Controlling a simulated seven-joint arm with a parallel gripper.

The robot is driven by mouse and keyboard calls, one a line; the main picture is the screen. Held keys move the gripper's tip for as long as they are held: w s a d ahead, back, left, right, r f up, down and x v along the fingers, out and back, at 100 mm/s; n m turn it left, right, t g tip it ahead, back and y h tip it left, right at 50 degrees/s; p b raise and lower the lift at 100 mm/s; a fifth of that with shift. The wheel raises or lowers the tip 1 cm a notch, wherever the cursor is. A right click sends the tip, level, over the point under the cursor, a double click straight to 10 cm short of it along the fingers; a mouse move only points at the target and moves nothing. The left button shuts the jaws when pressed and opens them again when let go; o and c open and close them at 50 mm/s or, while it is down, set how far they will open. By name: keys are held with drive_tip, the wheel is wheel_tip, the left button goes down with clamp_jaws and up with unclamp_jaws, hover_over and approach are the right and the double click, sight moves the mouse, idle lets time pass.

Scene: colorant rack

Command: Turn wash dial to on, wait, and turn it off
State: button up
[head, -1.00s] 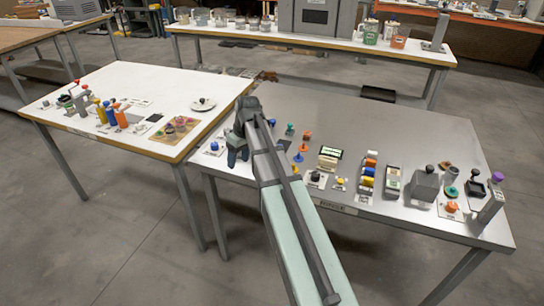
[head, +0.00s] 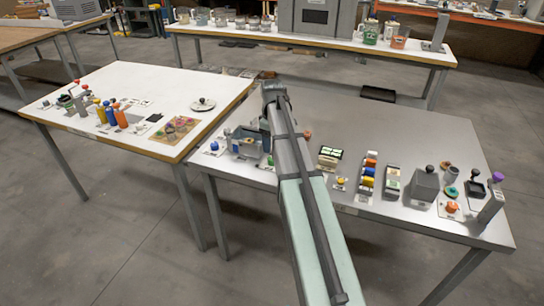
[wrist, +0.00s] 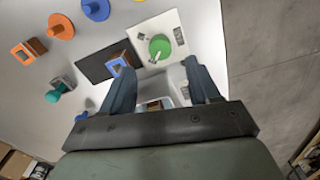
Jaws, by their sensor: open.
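In the wrist view a round green dial (wrist: 160,46) with a pale pointer sits on a white plate (wrist: 172,24) with small dark markings. I cannot read them, so I cannot confirm that this is the wash dial. My gripper (wrist: 163,78) is open, its two dark blue fingers apart and pointing toward the plate. The green dial lies just beyond the fingertips, between them in the picture; nothing is seen held.
An orange square frame (wrist: 28,51), an orange peg (wrist: 60,26) and a teal knob (wrist: 57,94) stand farther left. A grey-blue bin (head: 246,144) stands left of my arm. The metal table's back is clear.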

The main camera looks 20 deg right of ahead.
sight(272, 161)
drive_tip(key=shift+f, duration=3.45)
drive_tip(key=c, duration=1)
